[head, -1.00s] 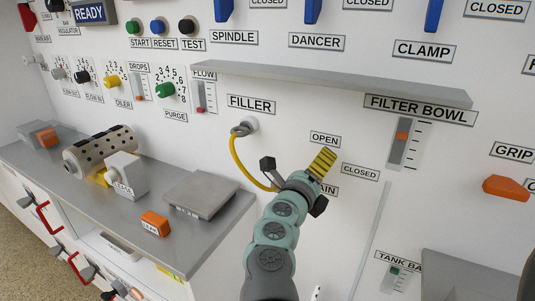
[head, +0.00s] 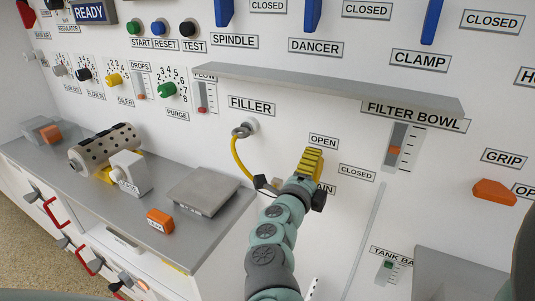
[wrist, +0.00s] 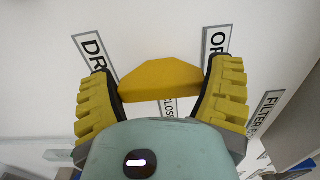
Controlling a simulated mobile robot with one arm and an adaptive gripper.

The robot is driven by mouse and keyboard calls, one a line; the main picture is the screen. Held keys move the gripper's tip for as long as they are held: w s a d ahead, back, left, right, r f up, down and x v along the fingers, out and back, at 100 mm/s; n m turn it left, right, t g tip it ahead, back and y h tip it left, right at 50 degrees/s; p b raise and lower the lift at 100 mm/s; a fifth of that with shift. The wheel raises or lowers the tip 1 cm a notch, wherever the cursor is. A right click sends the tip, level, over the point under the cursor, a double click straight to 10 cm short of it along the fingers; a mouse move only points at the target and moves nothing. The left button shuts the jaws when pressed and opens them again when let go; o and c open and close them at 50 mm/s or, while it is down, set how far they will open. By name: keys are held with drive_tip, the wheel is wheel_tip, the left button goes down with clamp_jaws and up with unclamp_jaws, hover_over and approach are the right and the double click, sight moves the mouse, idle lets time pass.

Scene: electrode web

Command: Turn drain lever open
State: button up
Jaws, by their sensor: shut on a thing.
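The drain lever is a yellow handle (wrist: 160,78) in the wrist view, lying between my two finger pads. It points between the DRAIN label (wrist: 92,48) and the OPEN label (wrist: 217,40), with the CLOSED label partly hidden behind it. My gripper (wrist: 161,72) is shut on the lever, with one ridged yellow pad at each end of it. In the head view my gripper (head: 310,163) is at the panel just below the OPEN label (head: 323,141) and left of the CLOSED label (head: 357,172). It hides the lever there and covers part of the DRAIN label (head: 328,188).
A grey ledge (head: 330,89) sticks out above my gripper. A yellow hose (head: 238,158) hangs from the FILLER port to the left. A filter bowl slider (head: 398,146) and an orange grip handle (head: 494,192) are to the right. A grey shelf (head: 222,215) juts out at left.

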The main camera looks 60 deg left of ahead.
idle(0.3)
drive_tip(key=o, duration=1)
drive_tip(key=shift+c, duration=0.2)
drive_tip(key=v, duration=1.2)
drive_tip(key=shift+r, duration=0.1)
